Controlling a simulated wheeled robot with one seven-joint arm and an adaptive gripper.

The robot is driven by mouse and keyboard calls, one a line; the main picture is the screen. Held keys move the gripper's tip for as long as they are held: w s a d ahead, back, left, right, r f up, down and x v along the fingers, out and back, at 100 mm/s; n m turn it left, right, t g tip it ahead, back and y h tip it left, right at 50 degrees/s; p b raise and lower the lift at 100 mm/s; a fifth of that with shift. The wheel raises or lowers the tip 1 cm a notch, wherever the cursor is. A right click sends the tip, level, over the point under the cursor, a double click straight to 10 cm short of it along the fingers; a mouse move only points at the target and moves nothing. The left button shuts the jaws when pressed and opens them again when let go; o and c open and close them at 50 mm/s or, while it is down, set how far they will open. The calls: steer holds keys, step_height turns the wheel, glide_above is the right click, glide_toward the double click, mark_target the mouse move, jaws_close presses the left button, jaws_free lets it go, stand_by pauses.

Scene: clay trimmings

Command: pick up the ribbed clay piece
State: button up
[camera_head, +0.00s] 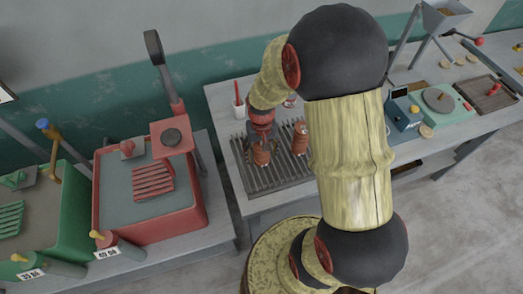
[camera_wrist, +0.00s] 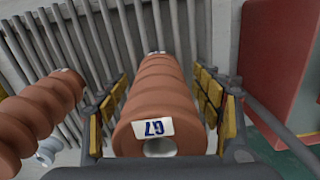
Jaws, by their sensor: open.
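A ribbed orange-brown clay piece (camera_wrist: 155,85) lies lengthwise between my gripper's fingers in the wrist view. Its near end has a round hole and a white label with dark blue marks. My gripper (camera_wrist: 160,100) is open, with yellow-padded fingers on both sides of this piece. I cannot tell whether the pads touch it. In the head view my gripper (camera_head: 262,142) is over the piece (camera_head: 261,157) and partly hides it. A second ribbed clay piece (camera_wrist: 35,118) is to the left in the wrist view. It stands to the right in the head view (camera_head: 300,139).
Both pieces are on a grey slatted rack (camera_head: 275,182) on the bench. A white cup (camera_head: 239,108) with a red tool stands behind. A red basin machine (camera_head: 190,222) is to the left. A blue device (camera_head: 402,115) and green turntable unit (camera_head: 455,112) are to the right.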

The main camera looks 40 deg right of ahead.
steer(key=shift+f, duration=0.1)
steer(key=shift+c, duration=1)
steer(key=c, duration=1.5)
jaws_close()
